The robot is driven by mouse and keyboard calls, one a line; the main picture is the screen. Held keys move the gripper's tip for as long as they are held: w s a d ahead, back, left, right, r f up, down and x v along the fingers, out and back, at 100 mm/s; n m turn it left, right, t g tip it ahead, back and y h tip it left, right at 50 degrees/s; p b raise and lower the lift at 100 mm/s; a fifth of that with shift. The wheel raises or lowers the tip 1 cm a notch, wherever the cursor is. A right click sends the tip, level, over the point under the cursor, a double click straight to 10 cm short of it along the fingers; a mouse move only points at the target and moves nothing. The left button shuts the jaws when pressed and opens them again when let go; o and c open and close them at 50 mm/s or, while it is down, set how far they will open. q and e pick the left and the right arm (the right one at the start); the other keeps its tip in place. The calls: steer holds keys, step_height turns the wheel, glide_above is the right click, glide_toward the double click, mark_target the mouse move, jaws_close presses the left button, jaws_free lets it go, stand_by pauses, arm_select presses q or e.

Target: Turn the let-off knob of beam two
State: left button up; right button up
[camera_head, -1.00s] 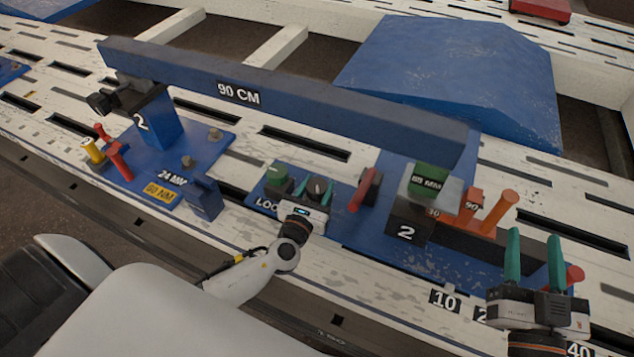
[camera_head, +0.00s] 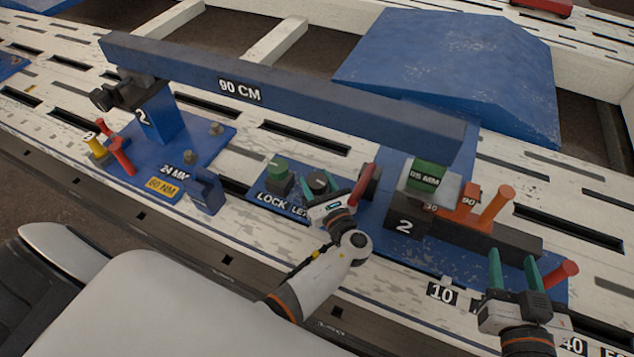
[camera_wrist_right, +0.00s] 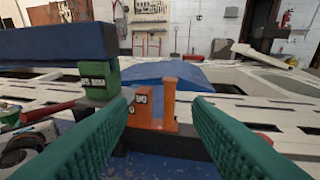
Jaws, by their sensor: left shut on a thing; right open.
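The let-off knob (camera_head: 318,181) is a dark round knob on a blue plate, right of the green LOCK knob (camera_head: 278,172). Its label is partly hidden by my left gripper (camera_head: 320,184), whose teal fingers are shut on the knob from either side. My right gripper (camera_head: 514,268) is open and empty at the lower right, in front of the orange post (camera_head: 496,206). In the right wrist view its two fingers (camera_wrist_right: 160,130) frame that post.
A red lever (camera_head: 362,186) stands close to the right of my left gripper. A green block (camera_head: 424,176) and an orange block marked 90 (camera_head: 467,204) sit on the right stand. A red peg (camera_head: 560,272) is beside my right gripper. Red and yellow pegs stand far left.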

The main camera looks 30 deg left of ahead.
arm_select(q)
steer(key=shift+n+g+y, duration=0.8)
steer(key=shift+n+g, duration=0.1)
steer(key=shift+g, duration=0.2)
arm_select(e)
steer(key=shift+w+a+r+t, duration=0.1)
steer(key=shift+r+t, duration=0.25)
steer(key=shift+r, duration=0.1)
steer(key=shift+w+a+r+t, duration=0.1)
steer(key=shift+r+t, duration=0.25)
steer(key=shift+r, duration=0.05)
arm_select(q)
steer(key=o, duration=1)
arm_select(e)
steer(key=shift+d, duration=0.1)
